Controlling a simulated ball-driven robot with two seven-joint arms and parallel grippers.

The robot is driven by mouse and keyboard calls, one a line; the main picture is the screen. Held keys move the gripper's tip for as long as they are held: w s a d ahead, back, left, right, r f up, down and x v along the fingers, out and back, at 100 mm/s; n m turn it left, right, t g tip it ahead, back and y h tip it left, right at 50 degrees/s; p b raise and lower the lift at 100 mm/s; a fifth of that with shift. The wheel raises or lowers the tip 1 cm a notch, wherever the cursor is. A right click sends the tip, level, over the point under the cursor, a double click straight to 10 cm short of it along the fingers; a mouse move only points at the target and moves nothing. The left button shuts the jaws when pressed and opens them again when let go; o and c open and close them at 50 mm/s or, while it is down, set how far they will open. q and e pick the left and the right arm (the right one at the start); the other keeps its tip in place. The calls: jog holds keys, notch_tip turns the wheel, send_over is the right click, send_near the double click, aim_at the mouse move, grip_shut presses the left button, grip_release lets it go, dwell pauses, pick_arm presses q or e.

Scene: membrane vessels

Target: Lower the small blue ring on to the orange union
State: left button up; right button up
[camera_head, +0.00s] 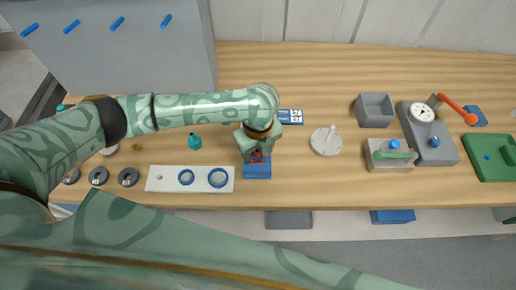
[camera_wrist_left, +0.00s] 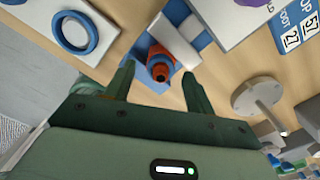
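One blue ring (camera_wrist_left: 75,32) shows on the board in the left wrist view, probably the larger one. The orange union (camera_wrist_left: 158,68) stands on a blue base in the left wrist view; in the head view it is mostly hidden under my left gripper (camera_head: 257,153). My left gripper (camera_wrist_left: 158,88) is open, its fingers apart and nothing seen between them, with the union just beyond the fingertips. My right gripper is not in view.
The white board (camera_head: 165,173) lies left of the blue base (camera_head: 257,172). Dark rings (camera_head: 128,177) lie farther left. A teal bottle (camera_head: 195,142) stands behind the board. A pale round stand (camera_head: 326,142), grey bin (camera_head: 374,110) and gauge device (camera_head: 428,135) stand to the right.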

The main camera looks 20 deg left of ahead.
pick_arm(q)
jog(key=shift+r, duration=0.1)
notch_tip(320, 180, up, 16)
jog(key=p, duration=0.5)
jog(key=shift+p, duration=0.3)
